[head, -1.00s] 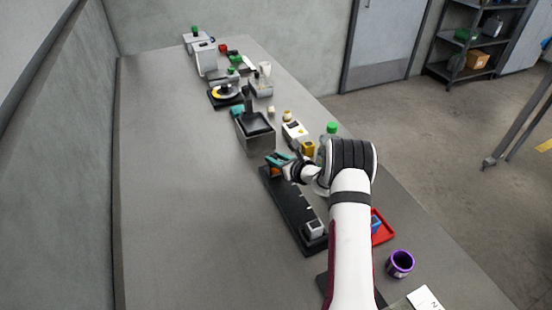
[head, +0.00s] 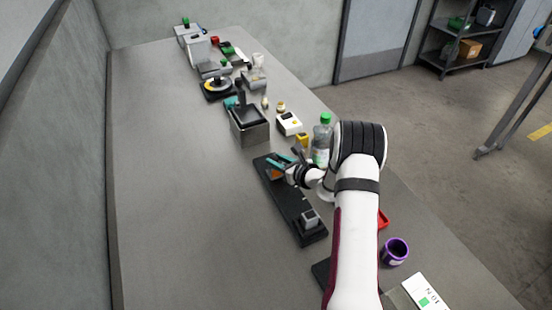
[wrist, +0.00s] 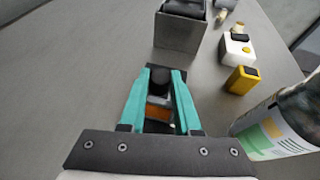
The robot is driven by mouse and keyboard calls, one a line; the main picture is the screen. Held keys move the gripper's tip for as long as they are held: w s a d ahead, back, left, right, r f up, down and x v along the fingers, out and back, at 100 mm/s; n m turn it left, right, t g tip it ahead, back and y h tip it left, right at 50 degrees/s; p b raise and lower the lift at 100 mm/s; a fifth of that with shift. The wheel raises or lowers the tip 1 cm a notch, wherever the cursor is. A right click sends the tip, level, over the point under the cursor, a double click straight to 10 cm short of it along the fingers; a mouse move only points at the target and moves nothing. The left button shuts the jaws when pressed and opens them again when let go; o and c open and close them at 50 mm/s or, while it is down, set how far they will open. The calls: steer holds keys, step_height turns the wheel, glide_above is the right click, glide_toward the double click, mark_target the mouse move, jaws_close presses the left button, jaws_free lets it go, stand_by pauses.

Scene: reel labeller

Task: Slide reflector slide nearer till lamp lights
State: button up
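The reflector slide (head: 277,174) shows as an orange block on the far part of a long black rail (head: 288,200). It also shows in the wrist view (wrist: 158,112), with a dark round knob (wrist: 160,78) above it. My gripper (head: 279,161) is at the slide, and its teal fingers (wrist: 161,80) stand on both sides of the knob, appearing closed on it. A small grey-white block (head: 310,217) sits at the rail's near end, apart from the slide. I cannot make out a lit lamp on it. My wrist hides part of the slide in the head view.
A grey bin (head: 250,127) stands just beyond the rail. A clear bottle (head: 322,140), a yellow block (head: 302,140) and a white box with a yellow button (head: 289,123) are to the right. A purple cup (head: 395,251) is nearer. The left of the table is clear.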

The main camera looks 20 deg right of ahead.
steer(key=o, duration=0.5)
steer(key=v, duration=1.5)
steer(key=shift+s+r, duration=0.25)
steer(key=shift+s, duration=0.05)
